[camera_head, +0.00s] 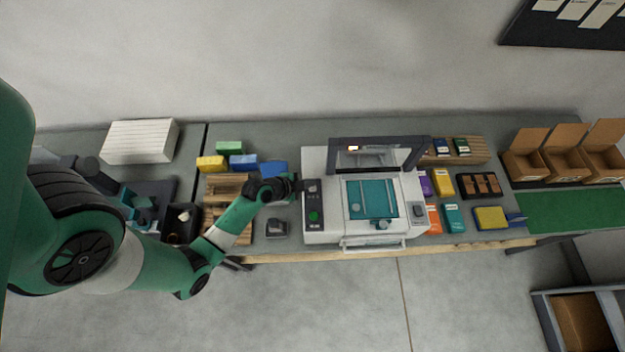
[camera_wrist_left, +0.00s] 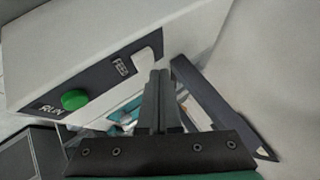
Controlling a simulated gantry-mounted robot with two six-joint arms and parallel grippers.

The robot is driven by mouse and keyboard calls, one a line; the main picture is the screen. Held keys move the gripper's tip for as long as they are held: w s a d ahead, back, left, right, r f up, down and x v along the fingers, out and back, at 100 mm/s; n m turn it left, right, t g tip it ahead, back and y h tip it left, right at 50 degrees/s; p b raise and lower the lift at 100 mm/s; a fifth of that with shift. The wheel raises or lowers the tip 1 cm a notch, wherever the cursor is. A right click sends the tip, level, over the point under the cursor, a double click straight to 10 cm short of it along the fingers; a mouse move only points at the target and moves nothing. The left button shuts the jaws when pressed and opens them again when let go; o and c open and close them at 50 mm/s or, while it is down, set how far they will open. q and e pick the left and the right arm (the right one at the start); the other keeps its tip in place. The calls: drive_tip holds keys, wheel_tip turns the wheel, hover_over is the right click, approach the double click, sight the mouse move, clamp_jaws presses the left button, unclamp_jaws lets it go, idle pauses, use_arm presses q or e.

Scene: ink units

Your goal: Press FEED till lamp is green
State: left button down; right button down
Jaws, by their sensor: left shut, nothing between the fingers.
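The white printing machine (camera_head: 322,165) stands mid-table with a dark control panel (camera_head: 313,200) on its left side. The panel carries a green RUN button (camera_head: 314,216), also in the left wrist view (camera_wrist_left: 75,99), and a pale FEED button (camera_wrist_left: 150,42) beside its FEED label (camera_wrist_left: 122,67). My left gripper (camera_head: 298,186) is shut and empty at the FEED end of the panel. In the left wrist view its fingertips (camera_wrist_left: 159,73) are close to the FEED button; contact cannot be told.
A small dark grey object (camera_head: 277,228) sits left of the machine. Blue (camera_head: 273,168) and yellow (camera_head: 211,163) blocks lie behind my left forearm. Cardboard boxes (camera_head: 565,164) stand far right.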

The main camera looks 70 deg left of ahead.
idle(0.5)
use_arm(q)
drive_tip(key=shift+f+b, duration=0.4)
drive_tip(key=shift+f, duration=0.05)
drive_tip(key=shift+f+b, duration=0.5)
drive_tip(key=shift+f, duration=0.05)
idle(0.5)
drive_tip(key=shift+r, duration=0.15)
drive_tip(key=shift+r+p, duration=0.8)
drive_tip(key=shift+p, duration=0.1)
drive_tip(key=shift+r, duration=0.1)
wheel_tip(320, 180, up, 5)
drive_tip(key=p, duration=0.4)
drive_tip(key=shift+p, duration=0.3)
